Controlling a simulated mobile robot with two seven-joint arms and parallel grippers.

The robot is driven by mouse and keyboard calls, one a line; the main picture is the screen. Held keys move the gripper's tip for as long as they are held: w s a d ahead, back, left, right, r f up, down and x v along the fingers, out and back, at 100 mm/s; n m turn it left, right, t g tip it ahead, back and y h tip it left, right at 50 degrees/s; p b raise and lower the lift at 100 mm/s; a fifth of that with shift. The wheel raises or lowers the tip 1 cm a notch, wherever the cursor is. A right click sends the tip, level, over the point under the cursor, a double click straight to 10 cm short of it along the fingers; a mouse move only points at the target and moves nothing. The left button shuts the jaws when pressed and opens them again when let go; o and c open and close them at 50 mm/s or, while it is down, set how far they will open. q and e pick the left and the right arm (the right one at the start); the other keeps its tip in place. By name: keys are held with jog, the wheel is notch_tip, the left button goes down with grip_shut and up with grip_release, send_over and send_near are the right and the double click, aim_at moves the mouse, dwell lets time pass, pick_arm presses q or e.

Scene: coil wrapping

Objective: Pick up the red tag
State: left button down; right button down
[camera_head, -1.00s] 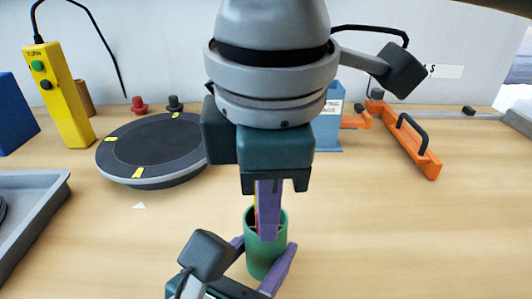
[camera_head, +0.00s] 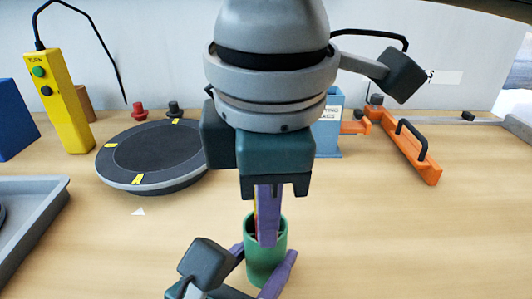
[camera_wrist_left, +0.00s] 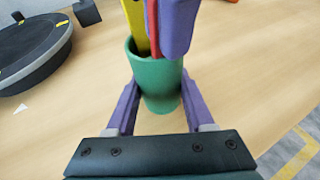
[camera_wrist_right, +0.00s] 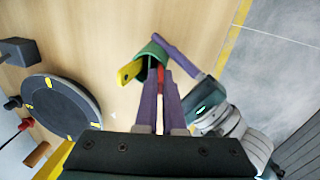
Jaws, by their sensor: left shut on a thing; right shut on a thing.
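A green cup (camera_head: 265,268) stands upright on the table; my left gripper (camera_wrist_left: 157,92) is shut around it, one purple finger on each side. My right gripper (camera_head: 268,238) comes down from above with its fingertips in the cup's mouth. A thin red tag (camera_wrist_left: 153,28) shows as a strip against the right gripper's finger, and red also shows by the fingertips in the right wrist view (camera_wrist_right: 161,78). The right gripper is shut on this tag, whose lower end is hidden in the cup. A yellow tag (camera_wrist_right: 130,72) leans in the same cup.
A dark turntable (camera_head: 152,156) with yellow marks is at the left, behind a grey tray (camera_head: 55,190). A yellow button box (camera_head: 60,110) stands at the back left. An orange tool with a black handle (camera_head: 405,140) lies at the back right.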

pick_arm(q)
jog(key=shift+c, duration=1)
grip_release()
pick_arm(e)
notch_tip(320, 180, up, 18)
jog(key=shift+f, duration=0.1)
